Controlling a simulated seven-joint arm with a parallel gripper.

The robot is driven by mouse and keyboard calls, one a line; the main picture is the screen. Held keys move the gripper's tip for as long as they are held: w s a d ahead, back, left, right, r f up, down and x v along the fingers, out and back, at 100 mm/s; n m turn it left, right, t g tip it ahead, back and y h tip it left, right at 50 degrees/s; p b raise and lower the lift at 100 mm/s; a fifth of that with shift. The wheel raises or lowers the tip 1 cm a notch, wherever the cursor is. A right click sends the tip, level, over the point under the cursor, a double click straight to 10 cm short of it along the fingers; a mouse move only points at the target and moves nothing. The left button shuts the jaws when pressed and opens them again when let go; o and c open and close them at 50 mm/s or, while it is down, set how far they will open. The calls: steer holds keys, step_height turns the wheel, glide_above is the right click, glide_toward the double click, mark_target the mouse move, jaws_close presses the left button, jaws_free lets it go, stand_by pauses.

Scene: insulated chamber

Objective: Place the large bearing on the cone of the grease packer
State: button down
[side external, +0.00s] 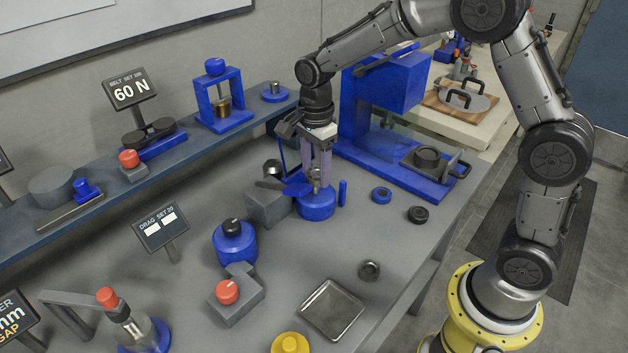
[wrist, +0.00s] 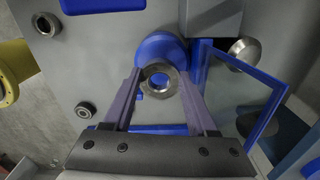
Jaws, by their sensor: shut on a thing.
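The large bearing is a metal ring (wrist: 160,91) held between the two fingers of my gripper (wrist: 159,72) in the wrist view. In the side external view, my gripper (side external: 318,178) points down above the grease packer, a round blue base (side external: 317,210) on the grey bench. The bearing there is small and partly hidden by the fingers. In the wrist view the blue base (wrist: 158,46) shows just beyond the bearing and partly behind it. I cannot make out the cone clearly, nor whether the bearing touches it.
A grey block (side external: 268,207) stands close to the left of the packer. A thin blue-framed panel (wrist: 242,95) is close beside the right finger. An empty tray (side external: 332,309) is at the front.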

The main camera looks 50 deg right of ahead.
mark_target(314, 182)
steer(key=shift+w+f, duration=0.2)
steer(key=shift+f, duration=1.6)
steer(key=shift+f, duration=0.15)
steer(key=shift+c, duration=2.4)
jaws_free()
step_height(314, 182, up, 12)
steer(key=shift+r, duration=0.25)
steer(key=s+d+r+n+t, duration=0.1)
steer(key=s+n+t, duration=0.1)
steer(key=s+n, duration=0.7)
steer(key=s+d+r+n+t, duration=0.1)
steer(key=s+r+n+t, duration=0.1)
steer(key=s+n, duration=0.8)
steer(key=s+t, duration=0.1)
steer(key=s, duration=0.5)
steer(key=shift+s+r+t, duration=0.15)
steer(key=shift+s+t, duration=0.15)
steer(key=shift+s, duration=0.05)
